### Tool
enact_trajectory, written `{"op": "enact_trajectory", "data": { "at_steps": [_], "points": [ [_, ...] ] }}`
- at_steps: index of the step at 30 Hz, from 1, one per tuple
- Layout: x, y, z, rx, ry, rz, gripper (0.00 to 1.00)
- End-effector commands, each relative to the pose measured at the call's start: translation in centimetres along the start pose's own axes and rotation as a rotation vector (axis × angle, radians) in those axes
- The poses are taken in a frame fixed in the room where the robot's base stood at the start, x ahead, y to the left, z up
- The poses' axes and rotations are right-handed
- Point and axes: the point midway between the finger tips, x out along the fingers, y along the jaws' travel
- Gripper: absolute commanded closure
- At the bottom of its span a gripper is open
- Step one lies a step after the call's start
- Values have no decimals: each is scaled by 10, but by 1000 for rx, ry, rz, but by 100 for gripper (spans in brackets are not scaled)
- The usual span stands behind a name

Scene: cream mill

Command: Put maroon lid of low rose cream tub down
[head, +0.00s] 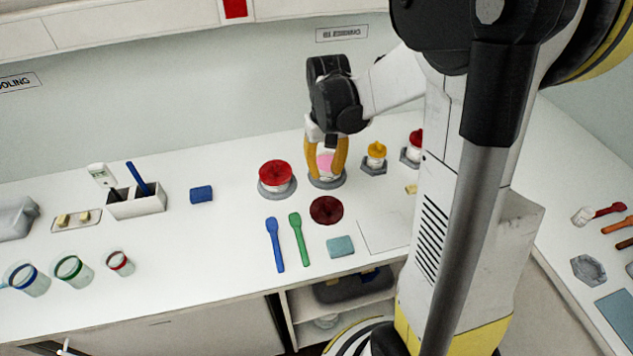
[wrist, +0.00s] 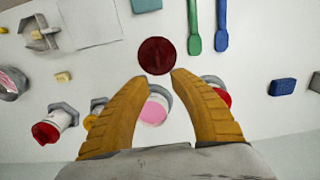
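The maroon lid (head: 326,210) lies flat on the white counter, in front of the open tub. It also shows in the wrist view (wrist: 157,56), just beyond my fingertips and clear of them. The low tub with pink rose cream (head: 325,161) stands uncovered on a grey base. In the wrist view the pink cream (wrist: 154,111) shows between my fingers, partly hidden by one. My gripper (head: 326,173) has yellow fingers, spread apart with nothing held, pointing down at the tub. I cannot tell how far the fingertips are above the counter.
A red-lidded tub (head: 275,174) stands left of the pink tub, and a yellow-topped jar (head: 376,152) to its right. A blue spatula (head: 274,243), a green spatula (head: 299,238) and a teal block (head: 340,246) lie near the lid.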

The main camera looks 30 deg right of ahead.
Motion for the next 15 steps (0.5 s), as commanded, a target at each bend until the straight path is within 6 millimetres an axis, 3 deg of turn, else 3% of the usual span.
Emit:
{"op": "enact_trajectory", "data": {
  "at_steps": [9, 15],
  "points": [
    [-82, -54, 65, -126, 289, -14, 73],
    [-107, -80, 113, -203, 483, -45, 73]
  ]
}}
